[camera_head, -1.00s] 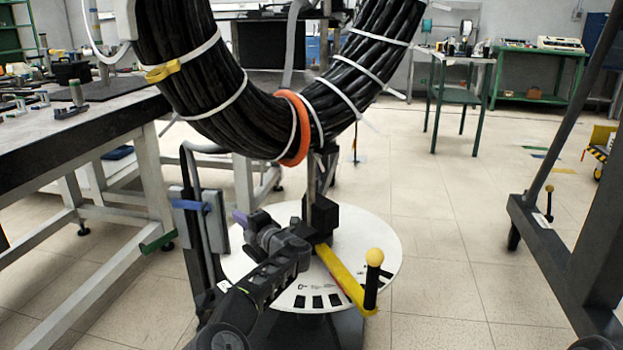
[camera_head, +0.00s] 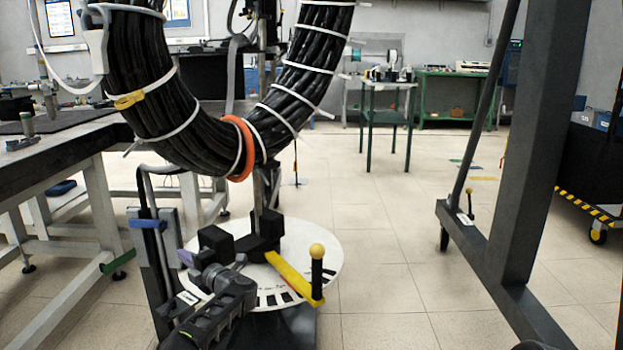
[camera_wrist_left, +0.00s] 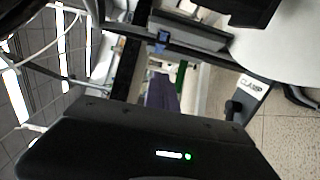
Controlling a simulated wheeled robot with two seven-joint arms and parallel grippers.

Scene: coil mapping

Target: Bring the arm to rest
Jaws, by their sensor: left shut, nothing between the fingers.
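My left arm comes in from the bottom of the head view. Its gripper (camera_head: 187,259), with purple fingertips, is at the left edge of the round white dial plate (camera_head: 318,250). The purple fingers (camera_wrist_left: 161,92) are together in the left wrist view, with nothing seen between them. The yellow lever (camera_head: 290,274) with a black, yellow-topped knob (camera_head: 317,265) lies across the dial to the right of the gripper, apart from it. My right gripper is not in view.
A thick black cable coil (camera_head: 165,95) with an orange ring (camera_head: 240,150) hangs above the dial. A workbench (camera_head: 70,150) stands left. A dark steel frame (camera_head: 515,180) stands right. Floor between dial and frame is clear.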

